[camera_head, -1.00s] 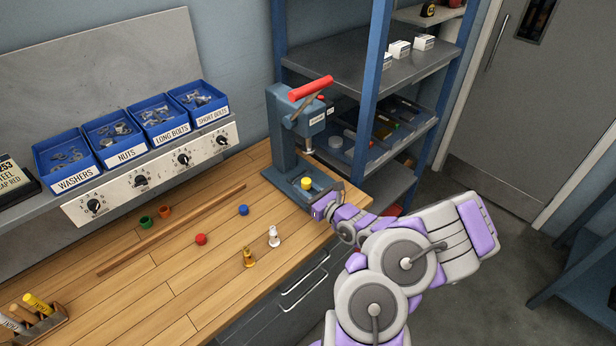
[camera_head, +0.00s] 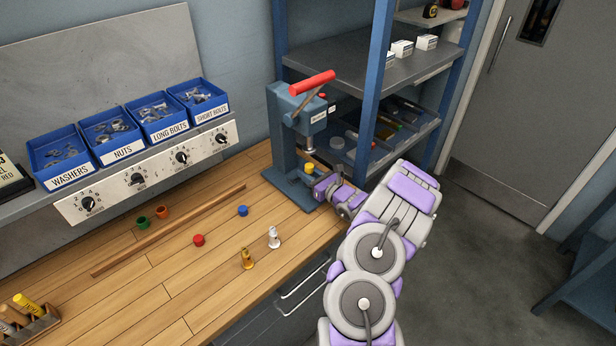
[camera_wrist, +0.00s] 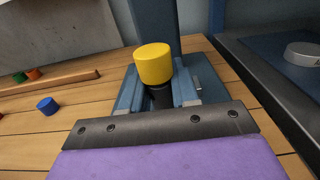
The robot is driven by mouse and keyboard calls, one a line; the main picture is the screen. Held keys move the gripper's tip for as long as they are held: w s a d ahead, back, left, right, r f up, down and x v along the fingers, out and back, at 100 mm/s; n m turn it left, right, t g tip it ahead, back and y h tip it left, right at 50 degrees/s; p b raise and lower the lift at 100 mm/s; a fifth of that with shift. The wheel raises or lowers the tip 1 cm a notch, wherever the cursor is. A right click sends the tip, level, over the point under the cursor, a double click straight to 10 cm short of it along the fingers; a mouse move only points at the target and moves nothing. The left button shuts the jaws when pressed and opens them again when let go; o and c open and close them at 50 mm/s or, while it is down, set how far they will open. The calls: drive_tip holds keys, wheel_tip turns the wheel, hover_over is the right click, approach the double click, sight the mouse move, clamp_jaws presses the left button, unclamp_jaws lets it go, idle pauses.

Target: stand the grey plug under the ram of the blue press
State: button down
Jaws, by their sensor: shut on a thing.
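The blue press (camera_head: 280,140) stands at the bench's far right corner, its ram (camera_head: 309,143) above the base. My gripper (camera_head: 314,179) reaches in over the base from the front right. It is shut on a yellow cylinder (camera_head: 308,168), below the ram; I cannot tell whether it is exactly centred. In the wrist view the yellow cylinder (camera_wrist: 154,64) looks upright above a dark part, between my fingers (camera_wrist: 160,104). Whether its underside touches the base is hidden. A pale grey, stepped plug (camera_head: 273,238) stands upright on the bench in front of the press, away from my gripper.
A brass plug (camera_head: 247,259), red cylinder (camera_head: 198,240) and blue cylinder (camera_head: 242,211) are on the bench. A wooden strip (camera_head: 170,231) lies behind them, near green (camera_head: 142,222) and orange (camera_head: 162,211) pieces. The press's red handle (camera_head: 312,82) is raised. Shelving (camera_head: 340,80) stands right.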

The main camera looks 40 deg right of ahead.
drive_tip(key=shift+d+f, duration=0.2)
drive_tip(key=c, duration=0.8)
unclamp_jaws()
drive_tip(key=shift+a, duration=0.15)
drive_tip(key=shift+c, duration=0.2)
drive_tip(key=shift+s, duration=0.1)
